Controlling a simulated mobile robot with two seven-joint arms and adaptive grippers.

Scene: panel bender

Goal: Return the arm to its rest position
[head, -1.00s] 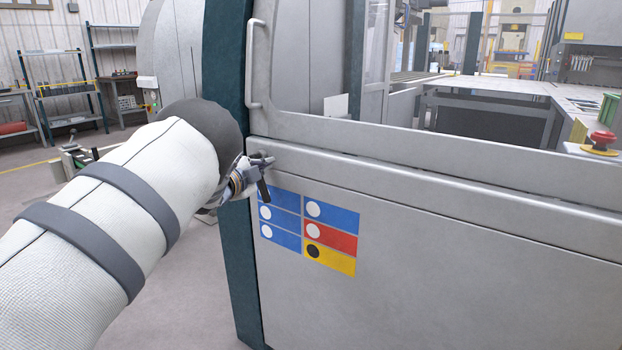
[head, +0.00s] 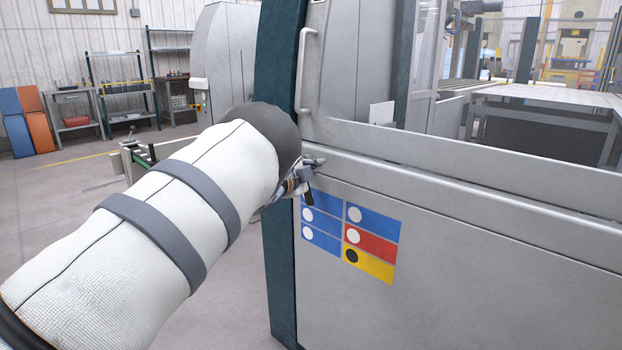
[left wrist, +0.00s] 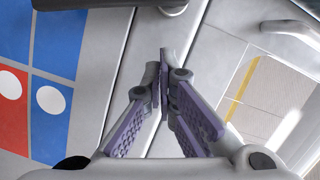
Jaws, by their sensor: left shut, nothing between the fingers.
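My left arm comes in from the left in the head view, and its gripper (head: 314,163) is small and partly hidden behind the arm. It is in front of the machine's grey front panel (head: 450,290), just above the colored label block (head: 350,235) and below the vertical door handle (head: 306,70). In the left wrist view the two purple-grey fingers (left wrist: 160,60) meet at their tips with nothing between them. Whether the fingers touch the panel is not clear. My right gripper is not in view.
A dark green post (head: 282,250) edges the machine beside my arm. Shelves (head: 125,80), a workbench and blue and orange panels (head: 40,120) stand at the back left. Open floor (head: 50,205) lies left of the machine. A flat machine table (head: 560,97) is behind the panel.

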